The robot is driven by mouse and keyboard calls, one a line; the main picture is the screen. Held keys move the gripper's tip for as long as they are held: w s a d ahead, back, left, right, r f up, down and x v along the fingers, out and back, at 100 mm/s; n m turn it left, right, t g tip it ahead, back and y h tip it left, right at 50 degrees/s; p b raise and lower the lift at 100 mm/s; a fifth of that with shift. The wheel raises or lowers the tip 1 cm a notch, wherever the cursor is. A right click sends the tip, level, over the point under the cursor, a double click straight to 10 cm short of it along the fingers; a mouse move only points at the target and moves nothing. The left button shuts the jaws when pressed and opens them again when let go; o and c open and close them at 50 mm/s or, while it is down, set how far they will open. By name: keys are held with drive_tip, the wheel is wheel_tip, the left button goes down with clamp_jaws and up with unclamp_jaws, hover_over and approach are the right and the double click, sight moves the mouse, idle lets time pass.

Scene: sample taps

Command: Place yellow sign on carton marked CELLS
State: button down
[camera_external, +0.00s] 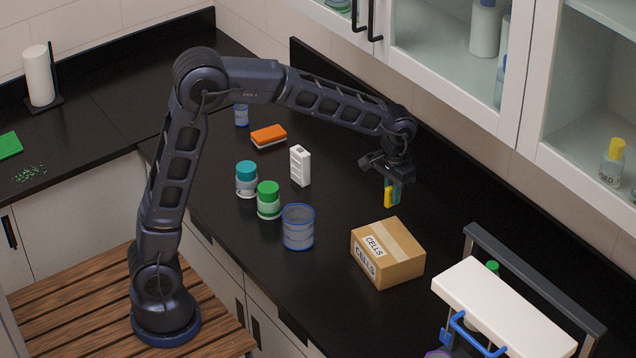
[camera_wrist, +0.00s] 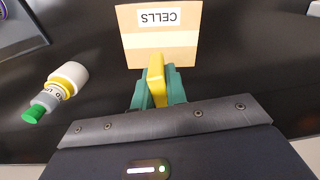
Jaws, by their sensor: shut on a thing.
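The yellow sign (camera_external: 388,197) is held in my gripper (camera_external: 393,188), above the black counter just behind the carton. In the wrist view the yellow sign (camera_wrist: 156,80) is pinched between the green fingers of my gripper (camera_wrist: 158,88); only its narrow edge shows and its face is hidden. The carton marked CELLS (camera_external: 388,255) is a closed brown box with a pale tape strip and white labels, one on top and one on its side. In the wrist view the carton (camera_wrist: 160,45) lies just beyond the fingertips, its label upside down.
A blue-rimmed beaker (camera_external: 298,228), green-lidded jar (camera_external: 268,200), teal-lidded jar (camera_external: 246,180), white block (camera_external: 300,166) and orange sponge (camera_external: 268,136) stand left of the carton. A white-topped device (camera_external: 500,305) is at right. A green-tipped bottle (camera_wrist: 55,90) lies at left in the wrist view.

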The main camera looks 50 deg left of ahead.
sight(389, 241)
wheel_tip(389, 241, down, 12)
drive_tip(key=shift+f, duration=0.25)
idle(0.3)
drive_tip(key=shift+f, duration=0.2)
drive_tip(key=c, duration=1.4)
unclamp_jaws()
drive_tip(key=shift+r, duration=0.1)
